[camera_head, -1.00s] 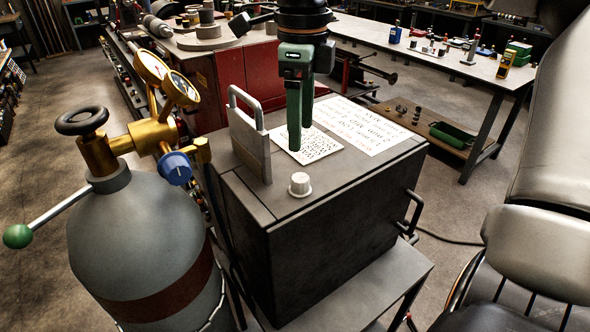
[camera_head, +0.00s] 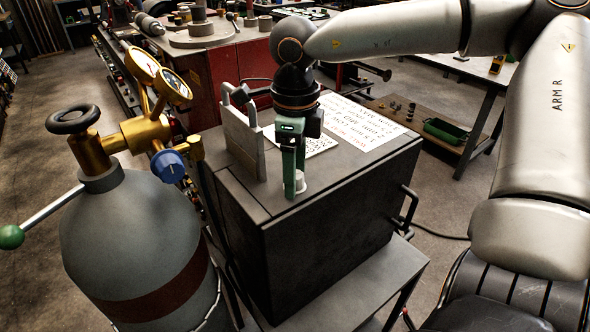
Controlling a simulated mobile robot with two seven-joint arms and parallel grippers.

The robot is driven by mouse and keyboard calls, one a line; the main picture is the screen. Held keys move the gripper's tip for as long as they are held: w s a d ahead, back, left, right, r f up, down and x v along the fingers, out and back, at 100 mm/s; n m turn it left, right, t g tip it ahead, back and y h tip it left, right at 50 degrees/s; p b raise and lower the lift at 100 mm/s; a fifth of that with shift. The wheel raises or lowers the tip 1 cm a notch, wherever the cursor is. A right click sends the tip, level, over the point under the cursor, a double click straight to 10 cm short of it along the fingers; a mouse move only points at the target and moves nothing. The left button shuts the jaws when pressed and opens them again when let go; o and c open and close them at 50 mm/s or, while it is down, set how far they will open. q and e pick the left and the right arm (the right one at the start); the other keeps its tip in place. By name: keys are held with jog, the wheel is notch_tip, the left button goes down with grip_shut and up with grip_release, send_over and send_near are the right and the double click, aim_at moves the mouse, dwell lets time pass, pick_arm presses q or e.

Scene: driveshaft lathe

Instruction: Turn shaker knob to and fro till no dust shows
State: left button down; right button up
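The white knob (camera_head: 300,181) stands on the top of the dark box (camera_head: 330,240), near its front edge. I take it to be the shaker knob. My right gripper (camera_head: 291,192) reaches down over it with green fingers. The near finger hides the knob's left part; the rest shows just right of that finger. I cannot tell whether the fingers touch the knob or how far apart they are. No dust can be made out at this size. My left gripper is not in view.
A grey tank (camera_head: 135,235) with a brass valve and gauges stands left of the box. A grey handled plate (camera_head: 243,140) stands upright behind the knob. Printed sheets (camera_head: 355,125) lie on the box top. A dark handle (camera_head: 407,207) juts from the box's right side.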

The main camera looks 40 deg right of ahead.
grip_shut()
dwell(0.3)
